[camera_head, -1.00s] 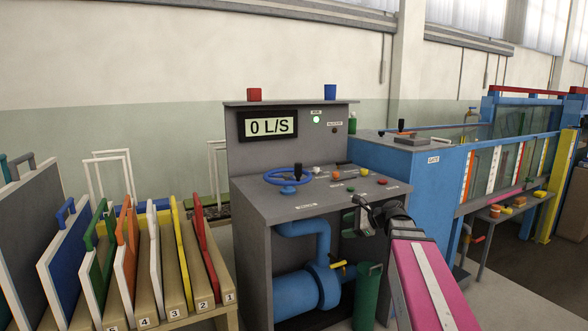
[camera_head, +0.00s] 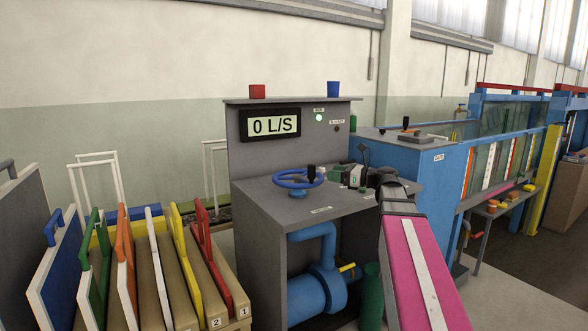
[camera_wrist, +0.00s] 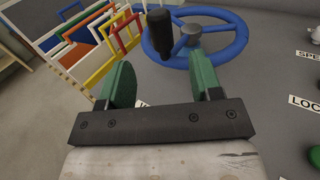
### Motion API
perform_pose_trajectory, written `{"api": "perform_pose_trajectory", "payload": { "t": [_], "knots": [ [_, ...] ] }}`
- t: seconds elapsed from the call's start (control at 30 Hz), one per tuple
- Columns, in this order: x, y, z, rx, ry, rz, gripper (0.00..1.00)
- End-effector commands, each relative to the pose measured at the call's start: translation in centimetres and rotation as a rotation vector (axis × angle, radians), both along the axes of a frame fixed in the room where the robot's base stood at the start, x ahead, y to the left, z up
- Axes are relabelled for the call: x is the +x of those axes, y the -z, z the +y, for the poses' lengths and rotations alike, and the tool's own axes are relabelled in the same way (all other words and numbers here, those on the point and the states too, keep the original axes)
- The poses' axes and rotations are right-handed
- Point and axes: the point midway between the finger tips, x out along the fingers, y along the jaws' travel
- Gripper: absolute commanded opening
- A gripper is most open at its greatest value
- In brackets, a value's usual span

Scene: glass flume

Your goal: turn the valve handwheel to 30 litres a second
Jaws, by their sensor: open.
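The blue valve handwheel (camera_head: 297,179) lies flat on the grey console top, with a black upright knob (camera_head: 311,172) on its rim. In the wrist view the handwheel (camera_wrist: 228,50) is just beyond my fingers, and the knob (camera_wrist: 160,34) stands on the near rim. The display (camera_head: 269,124) reads 0 L/S and a green lamp (camera_head: 319,117) is lit beside it. My gripper (camera_wrist: 165,82), with green finger pads, is open and empty, short of the wheel and apart from it. In the head view my gripper (camera_head: 338,178) is over the console, right of the wheel.
Coloured frames (camera_head: 150,265) fill a wooden rack at left. Labels and a green button (camera_wrist: 314,156) lie right of the wheel. A blue tank (camera_head: 410,165) stands to the right.

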Motion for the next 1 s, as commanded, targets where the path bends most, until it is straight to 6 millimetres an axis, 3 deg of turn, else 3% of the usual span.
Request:
{"api": "perform_pose_trajectory", "payload": {
  "t": [0.23,0.7,1.0],
  "knots": [
    [0.7,-0.2,1.4,0.007,-0.003,0.002,0.59],
    [4.1,-0.2,8.1,0.005,-0.002,0.002,0.59],
    [4.8,-0.2,9.7,0.004,-0.001,0.001,0.59]
  ]
}}
